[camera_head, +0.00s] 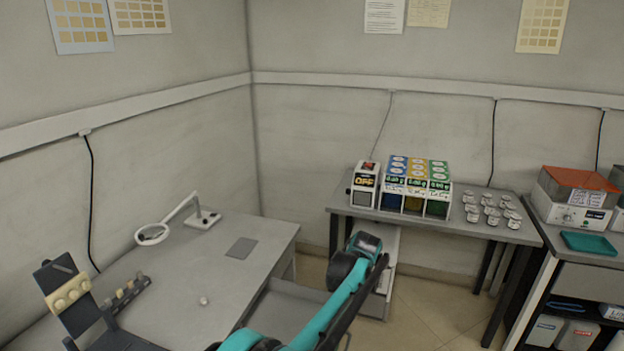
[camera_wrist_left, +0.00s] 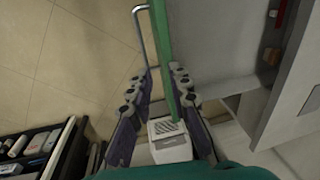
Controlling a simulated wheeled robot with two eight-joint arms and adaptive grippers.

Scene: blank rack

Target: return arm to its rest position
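A teal and black arm of mine (camera_head: 340,303) rises from the bottom middle of the head view. It bends at a dark joint (camera_head: 365,245) in front of the rack table. I cannot make out its gripper in that view. In the left wrist view my left gripper (camera_wrist_left: 164,82) points down over the floor, its two purple-grey fingers apart. A green strip (camera_wrist_left: 163,40) runs down between the fingers, and I cannot tell how far behind them it lies. A white vented box (camera_wrist_left: 170,143) shows between the finger bases. My right gripper is not in view.
A grey desk (camera_head: 215,270) with a magnifier lamp (camera_head: 152,234) stands left. The rack table (camera_head: 455,221) at the back carries coloured boxes (camera_head: 414,170) and several small jars (camera_head: 492,208). A dark shelf unit (camera_head: 590,269) stands right. Tiled floor (camera_head: 440,309) lies clear between.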

